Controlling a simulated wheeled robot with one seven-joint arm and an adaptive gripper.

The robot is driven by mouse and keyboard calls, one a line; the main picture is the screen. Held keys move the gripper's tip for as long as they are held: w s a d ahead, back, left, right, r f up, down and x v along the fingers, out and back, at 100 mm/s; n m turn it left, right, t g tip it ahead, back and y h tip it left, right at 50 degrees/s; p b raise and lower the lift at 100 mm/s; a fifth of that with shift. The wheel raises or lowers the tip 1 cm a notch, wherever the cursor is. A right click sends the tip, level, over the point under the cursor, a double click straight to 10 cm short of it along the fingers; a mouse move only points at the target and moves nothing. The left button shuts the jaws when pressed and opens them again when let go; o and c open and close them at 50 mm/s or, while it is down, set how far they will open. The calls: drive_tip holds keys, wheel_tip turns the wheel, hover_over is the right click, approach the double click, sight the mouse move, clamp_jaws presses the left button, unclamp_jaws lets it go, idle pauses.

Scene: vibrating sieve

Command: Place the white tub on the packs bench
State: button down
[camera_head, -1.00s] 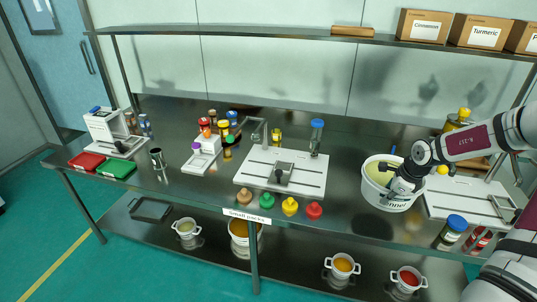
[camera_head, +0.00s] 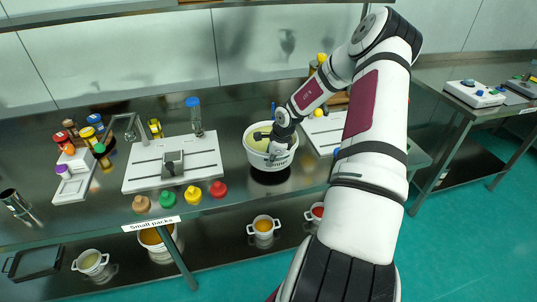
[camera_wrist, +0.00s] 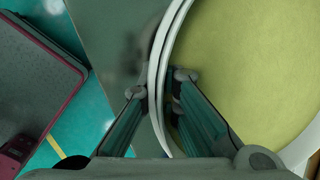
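The white tub (camera_head: 258,155), round with yellowish contents, is over the long dark bench (camera_head: 230,205), between two white boards. A dark patch shows right under it; I cannot tell whether it touches the bench. My gripper (camera_head: 271,141) is at its rim. In the wrist view the tub's rim (camera_wrist: 157,75) passes between the fingers of my gripper (camera_wrist: 160,85), one outside and one inside, closed in on the wall. The long bench carries a "Small packs" sign (camera_head: 152,223). Another bench (camera_head: 450,100) stands at the right, its front label too small to read.
A white board (camera_head: 145,170) with a scale-like block is left of the tub. Green, yellow, red and tan cone-topped items (camera_head: 193,194) line the front edge. A white device (camera_head: 475,94) sits on the right bench. An upper shelf (camera_head: 90,18) runs overhead. Green floor (camera_head: 460,230) is open at right.

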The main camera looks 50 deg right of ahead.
sight(269, 170)
drive_tip(key=shift+w+f, duration=0.1)
drive_tip(key=shift+f, duration=1.75)
drive_tip(key=shift+f, duration=0.1)
drive_tip(key=c, duration=1.8)
unclamp_jaws()
drive_tip(key=shift+f, duration=0.1)
